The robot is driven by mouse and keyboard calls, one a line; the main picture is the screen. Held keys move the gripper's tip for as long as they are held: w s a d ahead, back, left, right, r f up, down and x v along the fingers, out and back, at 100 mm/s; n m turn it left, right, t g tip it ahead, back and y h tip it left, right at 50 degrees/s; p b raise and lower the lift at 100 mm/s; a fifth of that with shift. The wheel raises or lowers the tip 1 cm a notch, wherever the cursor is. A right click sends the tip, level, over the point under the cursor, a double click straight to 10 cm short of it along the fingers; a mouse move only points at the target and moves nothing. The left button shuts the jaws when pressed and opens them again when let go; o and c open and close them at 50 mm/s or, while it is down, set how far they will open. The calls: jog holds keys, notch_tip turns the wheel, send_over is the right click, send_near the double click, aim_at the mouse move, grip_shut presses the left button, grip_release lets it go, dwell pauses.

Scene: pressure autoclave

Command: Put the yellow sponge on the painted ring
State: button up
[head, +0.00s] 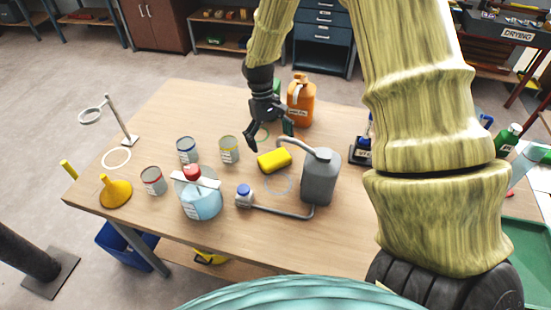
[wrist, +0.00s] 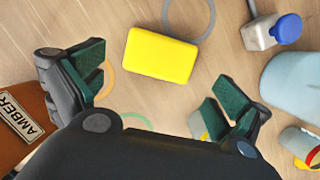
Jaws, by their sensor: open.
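The yellow sponge (head: 274,160) lies flat on the wooden table, beside the grey can's hose; it also shows in the wrist view (wrist: 160,55). My gripper (head: 270,134) is open and empty, above and just behind the sponge. In the wrist view the sponge lies beyond my spread fingers (wrist: 160,93), apart from them. Several rings are on the table: a white ring (head: 104,160) at the left, a pale grey-blue ring (head: 267,188) in front of the sponge, and a green ring (wrist: 147,121). An orange ring (wrist: 110,86) shows beside my left finger in the wrist view.
A grey can (head: 320,180) with a bent hose stands right of the sponge. An orange jug (head: 301,104) stands behind. Yellow-labelled (head: 229,150) and blue-labelled (head: 187,151) tins, and a blue-liquid jar (head: 200,204), stand left. A ring stand (head: 119,120) rises near the white ring.

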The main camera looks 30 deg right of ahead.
aim_at(274, 156)
jog(key=shift+s+f, duration=0.15)
jog(key=shift+s, duration=0.15)
jog(key=shift+w+a+f, duration=0.15)
jog(key=shift+w+f, duration=0.2)
jog(key=shift+f, duration=0.25)
jog(key=shift+f+p, duration=0.35)
jog(key=shift+p, duration=0.05)
jog(key=shift+s+f+p, duration=0.7)
jog(key=shift+s+f, duration=0.25)
jog(key=shift+f, duration=0.95)
jog(key=shift+s, duration=0.1)
jog(key=c, duration=0.6)
